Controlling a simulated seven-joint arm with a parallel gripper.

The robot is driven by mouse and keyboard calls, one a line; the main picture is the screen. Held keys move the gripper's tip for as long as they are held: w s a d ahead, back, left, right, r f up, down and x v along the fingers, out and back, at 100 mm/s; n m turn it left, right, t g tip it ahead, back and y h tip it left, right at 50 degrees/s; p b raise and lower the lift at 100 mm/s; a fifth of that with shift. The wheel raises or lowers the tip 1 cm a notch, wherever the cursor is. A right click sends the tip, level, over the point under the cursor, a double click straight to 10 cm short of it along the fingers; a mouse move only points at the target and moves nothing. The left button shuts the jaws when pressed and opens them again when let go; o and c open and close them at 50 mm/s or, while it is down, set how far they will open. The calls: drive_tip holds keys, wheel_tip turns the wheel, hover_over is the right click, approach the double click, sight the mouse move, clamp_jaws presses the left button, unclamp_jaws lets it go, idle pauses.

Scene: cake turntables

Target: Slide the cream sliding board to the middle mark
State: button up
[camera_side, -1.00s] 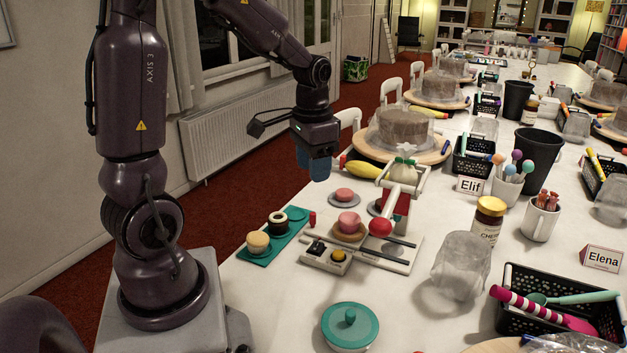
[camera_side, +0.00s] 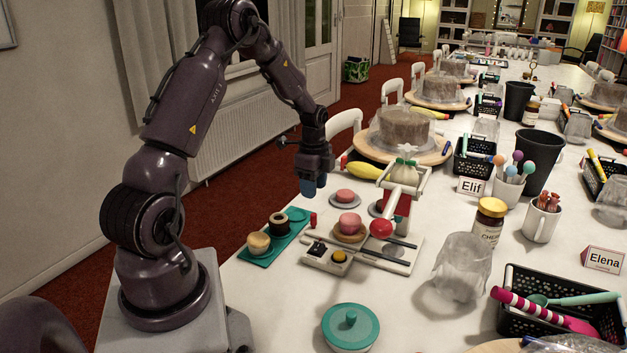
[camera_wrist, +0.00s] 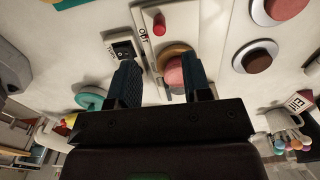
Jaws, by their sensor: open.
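My gripper (camera_side: 313,187) is open and empty, held above the table behind the small cakes, its blue fingers pointing down. In the wrist view my gripper (camera_wrist: 162,75) has its fingers apart, with a pink cake (camera_wrist: 174,72) on a tan round plate showing beyond and between them. A pale, cream-white board (camera_side: 385,263) with dark rods lies in front of the white stand; I cannot tell for sure that it is the sliding board. No middle mark can be made out. A red peg (camera_side: 312,219) stands near the pink cake; it also shows on a pale strip in the wrist view (camera_wrist: 159,24).
A teal tray (camera_side: 262,258) with small cakes lies left of the board. A small switch box (camera_side: 327,258) is in front. A white stand (camera_side: 405,178) with a red ball rises behind the board. A teal lidded dish (camera_side: 350,326) and a clear cup (camera_side: 463,265) stand nearer.

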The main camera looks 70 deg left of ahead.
sight(314, 214)
wheel_tip(314, 214, down, 8)
drive_tip(key=shift+f, duration=0.1)
drive_tip(key=c, duration=0.8)
drive_tip(key=shift+o, duration=0.2)
drive_tip(key=shift+w+d, duration=4.2)
drive_tip(key=shift+w, duration=0.1)
drive_tip(key=shift+w+d, duration=0.1)
drive_tip(key=o, duration=0.7)
drive_tip(key=shift+o, duration=0.3)
